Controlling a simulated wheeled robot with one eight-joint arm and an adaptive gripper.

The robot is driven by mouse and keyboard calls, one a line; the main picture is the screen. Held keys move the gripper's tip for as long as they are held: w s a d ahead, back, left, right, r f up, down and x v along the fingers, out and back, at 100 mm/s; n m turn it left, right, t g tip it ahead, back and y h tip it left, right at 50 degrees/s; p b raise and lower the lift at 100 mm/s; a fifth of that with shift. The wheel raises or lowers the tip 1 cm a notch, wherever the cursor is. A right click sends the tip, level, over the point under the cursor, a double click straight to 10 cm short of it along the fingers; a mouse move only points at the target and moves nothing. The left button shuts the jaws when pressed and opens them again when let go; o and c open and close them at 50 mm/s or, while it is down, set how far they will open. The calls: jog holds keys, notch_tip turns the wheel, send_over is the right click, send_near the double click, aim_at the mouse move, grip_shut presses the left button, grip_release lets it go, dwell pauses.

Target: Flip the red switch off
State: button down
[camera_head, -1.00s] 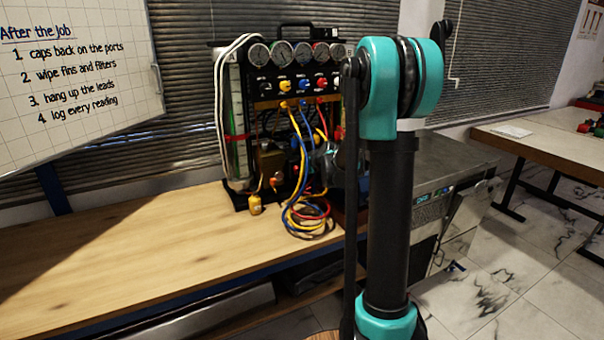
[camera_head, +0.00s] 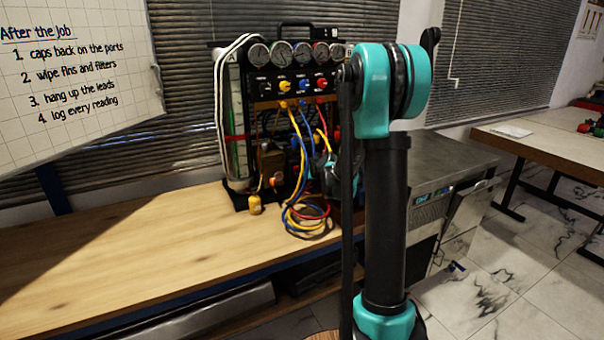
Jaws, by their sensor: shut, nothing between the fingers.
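The gauge rig (camera_head: 262,104) stands upright on the wooden bench, with a row of round gauges and coloured knobs. A red knob (camera_head: 322,83) is at the right of its panel. A small orange-red spot (camera_head: 277,181) shows low on the rig beside a brown box (camera_head: 268,160). I cannot tell which red part is the switch or its position. My gripper (camera_head: 314,172) is small and dark, partly hidden among the hoses at the rig's lower right. It looks shut and empty. I cannot tell whether it touches anything.
Yellow, blue and red hoses (camera_head: 303,216) hang in front of the rig and coil on the bench. A small yellow bottle (camera_head: 255,205) stands by its base. The wooden bench (camera_head: 130,255) is clear to the left. A metal-topped unit (camera_head: 440,165) stands at right.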

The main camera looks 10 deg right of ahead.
jog(key=shift+w+r, duration=0.1)
jog(key=shift+r, duration=0.75)
